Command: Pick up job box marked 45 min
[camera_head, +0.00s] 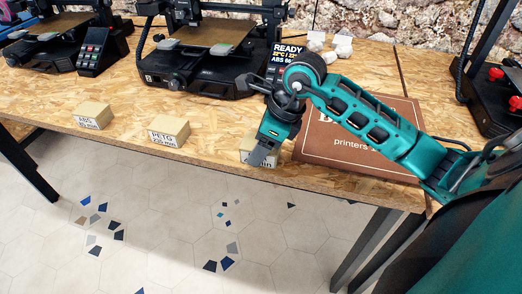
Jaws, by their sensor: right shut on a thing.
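A tan job box (246,147) sits near the front edge of the wooden table, at the middle right of the row. Its label is mostly hidden behind my right gripper, so I cannot read the minutes in full. My right gripper (262,153) points down over this box and is shut on it. Another box (169,132), labelled PETG with a time that seems to be 120 min, stands to the left. A third box (93,115), labelled ABS, stands farther left. My left gripper is not in view.
Black printers (205,60) stand along the back of the wooden table (215,143), one with a READY screen (284,54). A brown printed board (325,145) lies under my right arm. White lumps (343,46) lie behind. Tiled floor is in front.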

